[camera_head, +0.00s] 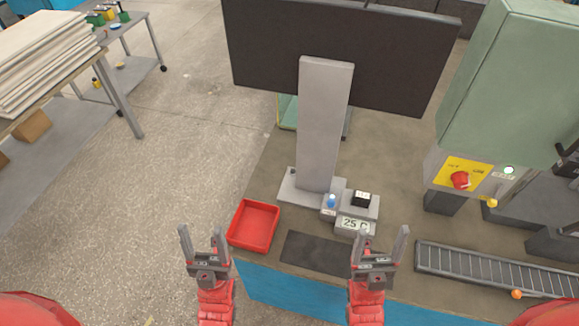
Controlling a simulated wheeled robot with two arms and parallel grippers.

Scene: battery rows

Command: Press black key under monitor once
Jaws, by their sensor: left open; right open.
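The monitor (400,60) is a large dark panel on a grey stand (322,130) at the back of the bench. At the foot of the stand sits a small grey box with a black key (361,198) on top. A blue button (332,201) is just left of the key, and a display (355,223) reading about "25" is below it. My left gripper (204,245) is open and empty, left of the red tray. My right gripper (380,245) is open and empty, appearing just below the display in the picture and apart from the key.
A red tray (254,225) and a dark mat (318,253) lie on the bench (262,185). A roller conveyor (490,270) is at the right. A green machine (500,85) with a red knob (460,180) stands behind it. A table with stacked boards (45,55) is at far left.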

